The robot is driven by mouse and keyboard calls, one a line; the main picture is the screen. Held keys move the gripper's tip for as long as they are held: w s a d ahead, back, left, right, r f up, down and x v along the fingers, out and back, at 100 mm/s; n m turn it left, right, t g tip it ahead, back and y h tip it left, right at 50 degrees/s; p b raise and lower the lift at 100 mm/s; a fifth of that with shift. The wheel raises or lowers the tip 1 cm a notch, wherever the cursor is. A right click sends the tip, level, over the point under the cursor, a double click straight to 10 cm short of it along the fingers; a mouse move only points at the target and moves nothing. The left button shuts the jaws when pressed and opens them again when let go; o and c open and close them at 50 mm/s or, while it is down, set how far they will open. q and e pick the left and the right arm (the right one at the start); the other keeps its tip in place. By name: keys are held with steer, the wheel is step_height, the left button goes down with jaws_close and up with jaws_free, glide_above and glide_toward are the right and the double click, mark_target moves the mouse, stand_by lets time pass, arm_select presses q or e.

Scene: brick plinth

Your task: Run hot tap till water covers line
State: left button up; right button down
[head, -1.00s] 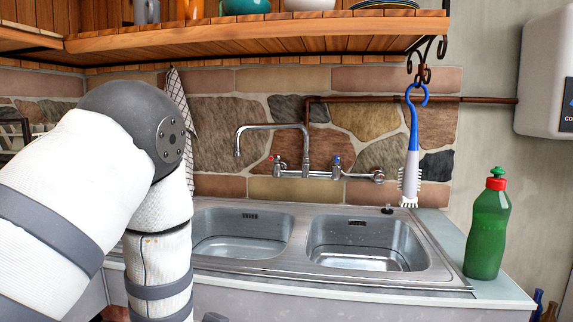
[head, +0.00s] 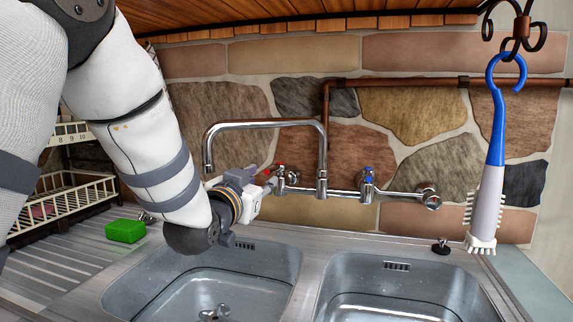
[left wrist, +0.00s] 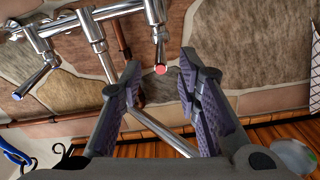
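The hot tap (head: 279,171) is a chrome lever with a red end, on the left of the wall mixer. The chrome spout (head: 265,125) curves left over the left basin (head: 120,292); no water stream shows. My left gripper (head: 268,186) is at the hot tap's lever. In the left wrist view its two fingers (left wrist: 160,75) are apart, with the red-tipped lever (left wrist: 160,50) in the gap near their tips and no clear contact. The cold tap (head: 367,178) has a blue end. I cannot make out a water line. My right gripper is not in view.
The right basin (head: 440,280) looks empty. A blue and white brush (head: 490,190) hangs from a hook at right. A green sponge (head: 125,231) lies on the drainer, near a dish rack (head: 75,207). A wooden shelf (head: 210,15) overhangs the mixer.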

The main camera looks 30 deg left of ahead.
mark_target(277, 165)
arm_select(q)
steer(key=shift+w+r, duration=0.25)
steer(key=x, duration=1)
steer(key=c, duration=0.7)
steer(key=shift+s+r, duration=0.1)
steer(key=shift+s, duration=0.1)
jaws_close()
